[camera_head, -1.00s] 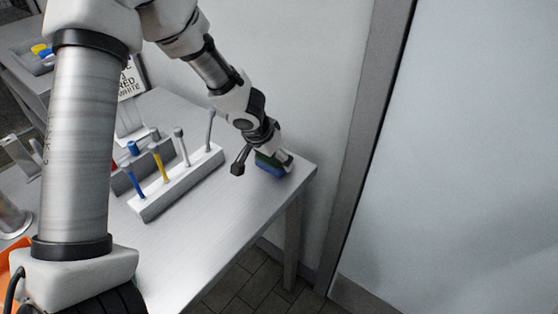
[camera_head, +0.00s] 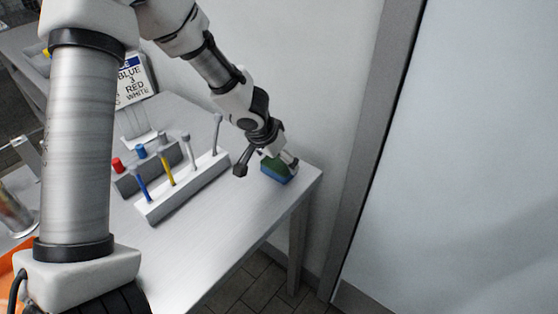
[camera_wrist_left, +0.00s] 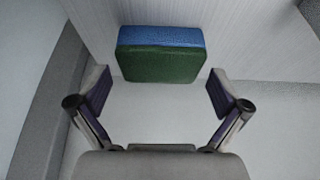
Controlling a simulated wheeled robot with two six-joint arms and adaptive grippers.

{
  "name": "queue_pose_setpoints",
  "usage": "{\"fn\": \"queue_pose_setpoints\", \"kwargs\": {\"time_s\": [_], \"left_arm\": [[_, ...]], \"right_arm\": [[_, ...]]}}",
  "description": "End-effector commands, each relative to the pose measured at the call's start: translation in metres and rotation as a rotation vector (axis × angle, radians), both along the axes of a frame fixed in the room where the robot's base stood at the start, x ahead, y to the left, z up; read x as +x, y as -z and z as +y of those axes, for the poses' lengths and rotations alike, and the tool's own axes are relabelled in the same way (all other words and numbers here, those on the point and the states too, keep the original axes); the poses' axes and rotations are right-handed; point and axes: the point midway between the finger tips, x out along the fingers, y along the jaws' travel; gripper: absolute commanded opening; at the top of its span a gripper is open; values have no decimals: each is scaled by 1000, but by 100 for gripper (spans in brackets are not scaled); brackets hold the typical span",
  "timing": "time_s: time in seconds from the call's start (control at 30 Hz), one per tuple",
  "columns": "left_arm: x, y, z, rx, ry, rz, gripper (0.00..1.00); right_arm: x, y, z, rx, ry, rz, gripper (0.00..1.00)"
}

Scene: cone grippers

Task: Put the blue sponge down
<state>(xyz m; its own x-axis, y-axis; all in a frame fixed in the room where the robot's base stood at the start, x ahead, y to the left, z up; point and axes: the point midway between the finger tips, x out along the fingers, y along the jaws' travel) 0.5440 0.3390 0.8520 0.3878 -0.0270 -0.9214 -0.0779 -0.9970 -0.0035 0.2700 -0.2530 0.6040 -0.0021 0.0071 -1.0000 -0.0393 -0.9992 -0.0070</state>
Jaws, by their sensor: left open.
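The blue sponge (camera_head: 278,177) with a green top layer rests on the light table near its right corner. In the left wrist view, its green face (camera_wrist_left: 160,65) and blue edge lie just beyond and between my fingers. My left gripper (camera_head: 266,164) is open above the sponge, one finger on each side. In the left wrist view, a gap shows between each fingertip and the sponge, and the gripper (camera_wrist_left: 160,90) holds nothing. My right gripper is not in view.
A white rack (camera_head: 190,190) with several upright coloured sticks stands left of the sponge. A sign with colour words (camera_head: 132,80) stands behind. The table's front (camera_head: 235,225) is bare. A wall is close behind the sponge, and the table edge is to its right.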

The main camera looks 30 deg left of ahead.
Motion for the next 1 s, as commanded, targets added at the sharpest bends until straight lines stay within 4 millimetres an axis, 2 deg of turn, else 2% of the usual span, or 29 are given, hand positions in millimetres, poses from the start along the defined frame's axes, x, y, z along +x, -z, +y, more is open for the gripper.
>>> {"fn": "queue_pose_setpoints", "kwargs": {"time_s": [0.03,0.2,0.37,0.5,1.0], "left_arm": [[-5,-18,0,-2,-1,-4,100],[-22,-60,1,-3,-1,-4,100],[-34,-85,2,-1,-1,-3,100],[-38,-91,2,-1,0,0,100],[-38,-91,3,0,0,0,100]], "right_arm": [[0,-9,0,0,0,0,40],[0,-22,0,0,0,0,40],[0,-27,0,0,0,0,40],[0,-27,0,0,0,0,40],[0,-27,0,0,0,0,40]]}}
